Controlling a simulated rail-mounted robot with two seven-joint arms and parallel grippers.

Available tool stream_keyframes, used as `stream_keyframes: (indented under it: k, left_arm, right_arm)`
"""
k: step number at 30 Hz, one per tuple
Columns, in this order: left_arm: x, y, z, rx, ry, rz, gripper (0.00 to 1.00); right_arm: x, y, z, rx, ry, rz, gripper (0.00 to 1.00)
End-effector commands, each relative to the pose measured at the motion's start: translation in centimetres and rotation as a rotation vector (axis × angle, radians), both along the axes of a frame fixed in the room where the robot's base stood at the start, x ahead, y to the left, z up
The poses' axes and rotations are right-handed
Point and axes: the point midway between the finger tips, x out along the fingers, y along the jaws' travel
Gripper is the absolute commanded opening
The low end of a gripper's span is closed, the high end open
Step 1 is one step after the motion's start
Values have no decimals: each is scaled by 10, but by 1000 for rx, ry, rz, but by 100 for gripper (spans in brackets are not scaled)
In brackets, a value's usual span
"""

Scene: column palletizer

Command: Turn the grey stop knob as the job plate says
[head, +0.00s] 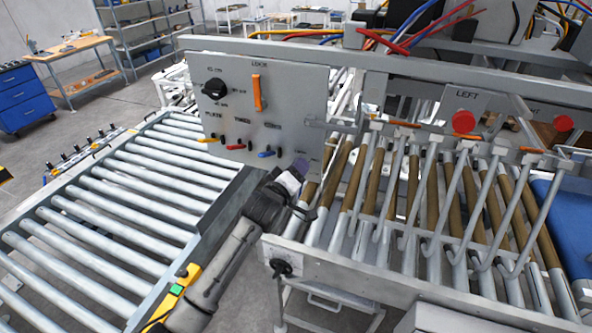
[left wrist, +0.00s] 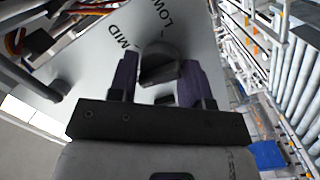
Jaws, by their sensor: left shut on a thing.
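The dark grey knob (left wrist: 160,66) shows in the left wrist view on a light grey panel lettered MID and LOW. My left gripper (left wrist: 158,72) has its two purple fingers on either side of the knob, shut on it. Which mark the knob points at I cannot tell. In the head view my left gripper (head: 295,180) is at the lower right corner of the grey control panel (head: 240,115) and hides this knob. I cannot make out a job plate. My right gripper is not in view.
The panel also carries a black rotary knob (head: 215,88), an orange lever (head: 257,92) and small coloured levers. Another knob (head: 280,267) sits on the front frame. Red buttons (head: 463,121) are at the right. Roller conveyors lie on both sides of my left arm.

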Motion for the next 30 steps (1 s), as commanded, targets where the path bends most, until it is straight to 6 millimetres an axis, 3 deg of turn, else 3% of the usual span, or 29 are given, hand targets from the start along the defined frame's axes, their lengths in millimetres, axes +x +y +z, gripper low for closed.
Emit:
stream_keyframes:
  k: [30]
  left_arm:
    - [1,2,1,876,-322,2,21]
  right_arm:
    - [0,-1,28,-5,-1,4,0]
